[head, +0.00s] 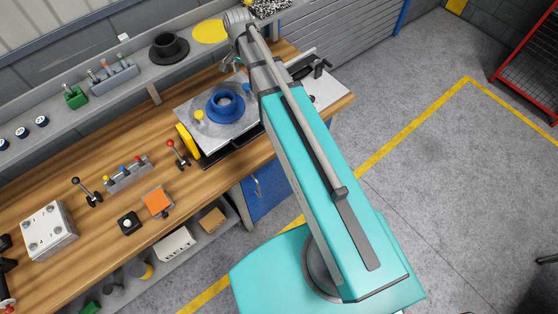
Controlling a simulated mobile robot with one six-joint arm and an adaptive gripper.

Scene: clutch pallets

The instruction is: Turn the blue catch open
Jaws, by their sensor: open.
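A grey plate (187,113) lies on the wooden bench, with a large blue flanged ring (225,105) on it. A small blue knob (246,88), which looks like the blue catch, shows at the plate's far right, close beside my arm. A yellow knob (199,117) stands at the plate's near left. My gripper (230,64) shows small and partly hidden at the far side of my arm, beyond the blue ring. It is open, and I see nothing in it. Whether it touches the blue catch cannot be told.
A red-knobbed lever (179,154) and a block with coloured knobs (128,173) stand further left. A grey shelf (130,84) with a black flanged part (169,47) runs behind.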

